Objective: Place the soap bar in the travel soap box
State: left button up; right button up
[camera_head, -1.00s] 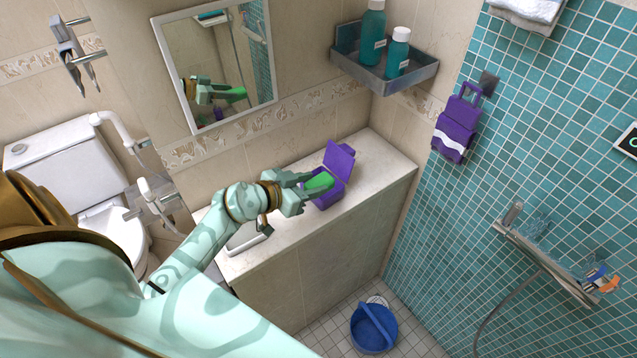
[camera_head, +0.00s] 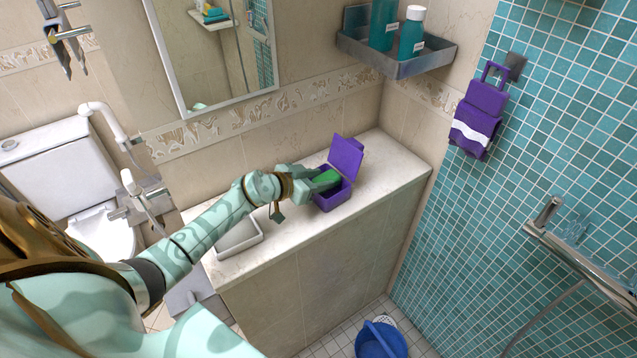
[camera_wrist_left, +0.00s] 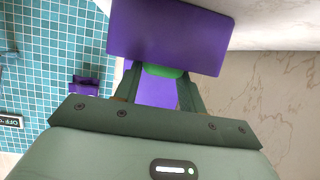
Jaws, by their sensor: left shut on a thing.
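The soap bar (camera_head: 326,178) is green and sits between the fingers of my left gripper (camera_head: 318,178), which is shut on it. The travel soap box (camera_head: 333,199) is purple, with its lid (camera_head: 346,156) standing open at the back, on the pale counter. The gripper holds the soap at the box's opening, from the left side; I cannot tell whether the soap touches the box. In the left wrist view the purple lid (camera_wrist_left: 170,35) covers much of the soap (camera_wrist_left: 165,71), of which only a green strip shows between the fingers. My right gripper is not in view.
A grey tray (camera_head: 240,236) lies on the counter (camera_head: 385,165) left of the box. The counter right of the box is clear. A mirror (camera_head: 215,50) hangs on the wall, and a grey shelf (camera_head: 398,65) with bottles is above. A blue bucket (camera_head: 381,342) stands on the floor.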

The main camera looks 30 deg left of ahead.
pick_arm(q)
jog(key=shift+f, duration=0.45)
jog(key=o, duration=1)
jog(key=shift+r, duration=0.4)
jog(key=p+v, duration=0.4)
jog(key=v, duration=0.8)
jog(key=shift+s+r, duration=0.15)
